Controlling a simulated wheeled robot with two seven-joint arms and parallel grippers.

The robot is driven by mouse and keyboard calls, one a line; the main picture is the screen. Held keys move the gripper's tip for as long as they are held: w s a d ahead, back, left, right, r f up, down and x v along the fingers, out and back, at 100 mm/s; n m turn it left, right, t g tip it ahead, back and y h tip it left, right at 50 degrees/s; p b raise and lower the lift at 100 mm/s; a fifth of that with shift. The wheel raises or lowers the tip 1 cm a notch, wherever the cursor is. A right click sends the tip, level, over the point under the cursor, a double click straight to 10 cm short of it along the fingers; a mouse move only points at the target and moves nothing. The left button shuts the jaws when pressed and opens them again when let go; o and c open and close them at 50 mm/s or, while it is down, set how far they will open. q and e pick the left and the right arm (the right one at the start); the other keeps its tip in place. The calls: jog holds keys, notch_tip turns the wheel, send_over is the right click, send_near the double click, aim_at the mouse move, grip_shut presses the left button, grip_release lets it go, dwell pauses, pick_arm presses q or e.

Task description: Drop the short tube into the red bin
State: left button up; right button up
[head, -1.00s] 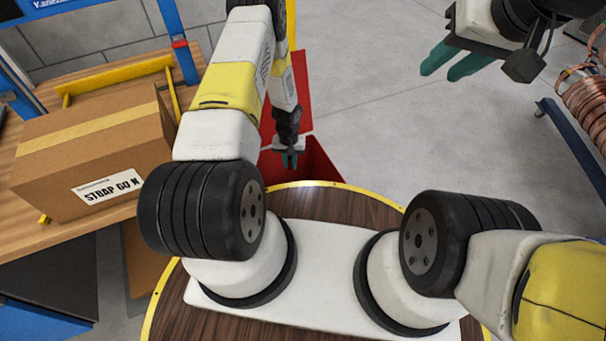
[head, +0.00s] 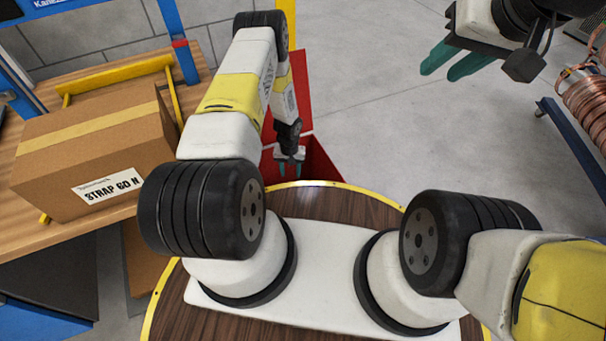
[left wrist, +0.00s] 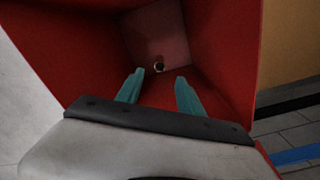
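The red bin (head: 322,168) stands beyond the round wooden top of my base, and its inside also shows in the left wrist view (left wrist: 60,45). My left gripper (head: 290,168) points down over the bin's opening. In the left wrist view its teal fingers (left wrist: 160,92) are apart with nothing between them. A small round ring, seemingly the short tube seen end-on (left wrist: 159,66), is deep inside the bin, beyond the fingertips. I cannot tell whether it rests on the floor. My right gripper (head: 450,62) is open and empty at the upper right.
A cardboard box (head: 90,150) sits on a wooden table (head: 60,235) at the left, with a yellow frame behind it. A blue rack with copper coils (head: 588,100) stands at the right. The grey floor (head: 385,110) between is clear.

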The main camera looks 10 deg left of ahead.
pick_arm(q)
notch_tip(320, 180, up, 8)
dwell(0.7)
jog(key=shift+f, duration=0.1)
